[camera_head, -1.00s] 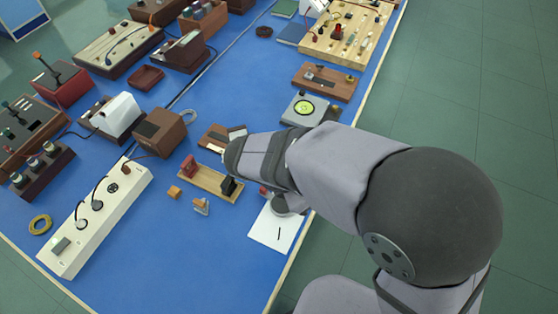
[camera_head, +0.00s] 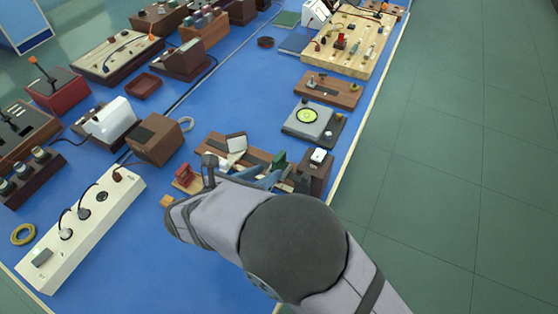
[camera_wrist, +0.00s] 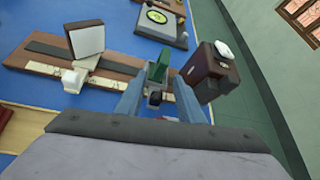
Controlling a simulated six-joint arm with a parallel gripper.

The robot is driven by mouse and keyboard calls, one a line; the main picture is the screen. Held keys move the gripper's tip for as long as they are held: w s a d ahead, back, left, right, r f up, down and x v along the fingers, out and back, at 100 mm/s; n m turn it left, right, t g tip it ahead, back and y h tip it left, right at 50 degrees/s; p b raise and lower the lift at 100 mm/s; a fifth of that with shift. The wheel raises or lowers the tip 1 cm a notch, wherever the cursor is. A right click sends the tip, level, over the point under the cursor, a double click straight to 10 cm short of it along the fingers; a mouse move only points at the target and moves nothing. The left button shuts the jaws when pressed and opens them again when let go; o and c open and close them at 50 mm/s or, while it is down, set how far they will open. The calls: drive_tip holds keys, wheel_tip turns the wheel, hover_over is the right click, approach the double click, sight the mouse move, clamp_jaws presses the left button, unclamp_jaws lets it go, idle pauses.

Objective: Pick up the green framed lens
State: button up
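The green framed lens (camera_wrist: 157,70) stands upright in a grey holder at the right part of a wooden optical bench (camera_wrist: 40,47). In the head view its green frame (camera_head: 279,160) shows just beyond my fingers. My gripper (camera_wrist: 159,85) has two blue fingers, spread apart, one on each side of the lens holder in the wrist view. A gap shows between the fingers and the green frame; I cannot tell whether they touch the holder. A dark block (camera_wrist: 154,98) sits between the fingers, nearer to me. My arm hides part of the bench in the head view (camera_head: 262,180).
A white square screen (camera_wrist: 86,41) stands on the bench, left of the lens. A dark brown box (camera_wrist: 207,72) with a white top piece stands close to the right finger. A grey plate with a yellow-green disc (camera_head: 305,116) lies beyond. The table's right edge is near.

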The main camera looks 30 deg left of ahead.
sight(274, 163)
drive_tip(key=shift+w+d+r+m+t+y+p, duration=0.15)
drive_tip(key=shift+w+m+t, duration=0.1)
drive_tip(key=shift+w+m, duration=0.25)
drive_tip(key=shift+w+f+m+t+y+p, duration=0.1)
drive_tip(key=shift+w+m+t+p, duration=0.15)
drive_tip(key=shift+w, duration=0.45)
drive_tip(key=shift+w+d+r+m+t+y+p, duration=0.1)
drive_tip(key=shift+w+m+t, duration=0.1)
drive_tip(key=shift+w+m, duration=0.35)
drive_tip(key=shift+p+x, duration=1.05)
drive_tip(key=shift+x, duration=2.7)
clamp_jaws()
